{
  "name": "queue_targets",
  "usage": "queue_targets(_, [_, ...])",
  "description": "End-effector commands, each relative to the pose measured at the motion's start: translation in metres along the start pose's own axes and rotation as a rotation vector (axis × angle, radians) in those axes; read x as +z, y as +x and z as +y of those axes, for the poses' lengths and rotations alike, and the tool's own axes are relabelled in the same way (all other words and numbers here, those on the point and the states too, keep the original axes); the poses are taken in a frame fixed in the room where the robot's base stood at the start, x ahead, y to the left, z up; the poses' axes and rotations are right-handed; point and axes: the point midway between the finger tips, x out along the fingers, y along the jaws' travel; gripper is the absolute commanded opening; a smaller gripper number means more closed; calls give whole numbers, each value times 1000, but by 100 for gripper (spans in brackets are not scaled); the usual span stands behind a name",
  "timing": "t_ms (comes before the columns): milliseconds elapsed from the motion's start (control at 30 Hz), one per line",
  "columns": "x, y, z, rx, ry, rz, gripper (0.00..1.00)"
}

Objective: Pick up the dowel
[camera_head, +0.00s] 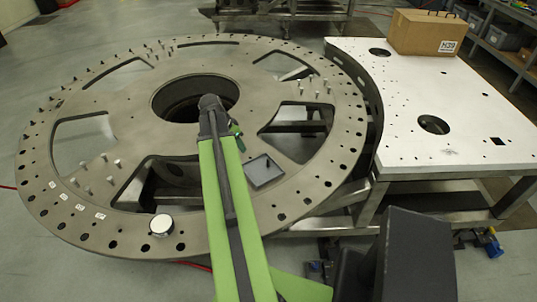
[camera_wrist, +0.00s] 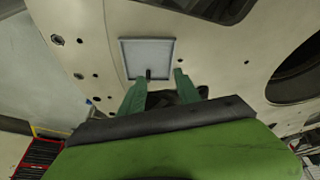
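A small dark upright peg, which looks like the dowel (camera_wrist: 148,74), shows at the near edge of a square grey tray (camera_wrist: 148,50) in the wrist view. The tray also shows in the head view (camera_head: 263,174), lying on the round turret plate (camera_head: 282,193), just right of my arm; I cannot clearly make out the dowel there. My gripper (camera_wrist: 159,79) has its two green fingers apart, with nothing held between them. The dowel appears between the fingertips, closer to the left one; the depth gap is unclear. In the head view my arm mostly hides the gripper (camera_head: 237,137).
Several light pins (camera_head: 110,160) stand in groups on the plate. A white round puck (camera_head: 161,225) sits near its front rim. The plate has large cutouts and a central hole (camera_head: 190,100). A white table (camera_head: 450,110) with a cardboard box (camera_head: 427,32) stands at right.

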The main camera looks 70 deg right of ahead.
Motion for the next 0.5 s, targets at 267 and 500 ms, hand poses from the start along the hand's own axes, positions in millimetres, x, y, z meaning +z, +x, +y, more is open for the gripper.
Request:
queue_targets(267, [-65, 10, 48, 47, 212, 35, 39])
queue_targets(500, [-62, 36, 46, 46, 208, 34, 39])
